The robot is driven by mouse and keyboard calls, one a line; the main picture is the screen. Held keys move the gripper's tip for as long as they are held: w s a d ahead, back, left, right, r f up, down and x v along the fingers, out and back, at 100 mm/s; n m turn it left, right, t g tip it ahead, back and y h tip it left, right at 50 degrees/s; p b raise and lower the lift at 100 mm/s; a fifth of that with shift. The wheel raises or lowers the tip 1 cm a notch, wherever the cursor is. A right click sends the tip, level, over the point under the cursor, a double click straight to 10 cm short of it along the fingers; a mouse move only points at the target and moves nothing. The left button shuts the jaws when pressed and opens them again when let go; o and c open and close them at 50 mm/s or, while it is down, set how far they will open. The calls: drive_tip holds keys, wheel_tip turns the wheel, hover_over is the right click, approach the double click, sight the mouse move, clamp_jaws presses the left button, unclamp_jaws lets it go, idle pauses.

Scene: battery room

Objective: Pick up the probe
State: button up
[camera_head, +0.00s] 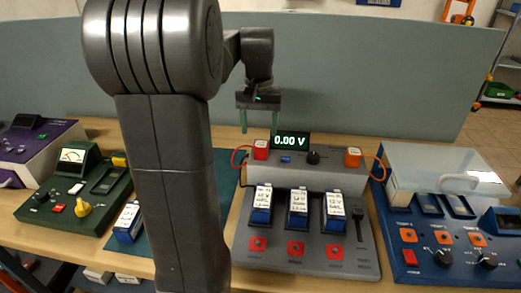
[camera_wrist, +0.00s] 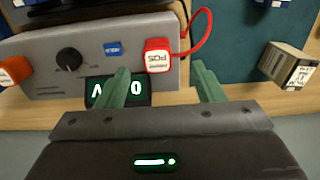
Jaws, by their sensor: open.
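A red probe (camera_head: 261,149) with a white "POS" label and a red cable sits at the left of the grey test unit's raised back. In the wrist view the red probe (camera_wrist: 158,55) appears between and just beyond my fingertips. An orange probe (camera_head: 352,157) with its own cable sits at the right end of the same back; it also shows at the left edge of the wrist view (camera_wrist: 14,70). My gripper (camera_head: 259,131) is open and empty, its green fingers pointing down above and behind the red probe. The wrist view shows both fingers (camera_wrist: 160,68) apart, not touching it.
The grey test unit (camera_head: 362,262) holds three blue batteries and a display (camera_head: 291,141) reading 0.00 V, which stands close to my fingers. A green unit (camera_head: 93,205) stands left, a blue unit (camera_head: 424,275) right. A grey partition (camera_head: 400,75) rises behind the bench.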

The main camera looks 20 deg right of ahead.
sight(261, 144)
drive_tip(key=shift+w+d+f, duration=0.1)
drive_tip(key=shift+d+f, duration=0.1)
drive_tip(key=shift+f, duration=1.75)
drive_tip(key=shift+w+d+f, duration=0.1)
drive_tip(key=shift+d+f, duration=0.05)
drive_tip(key=shift+f, duration=1.8)
drive_tip(key=c, duration=1.1)
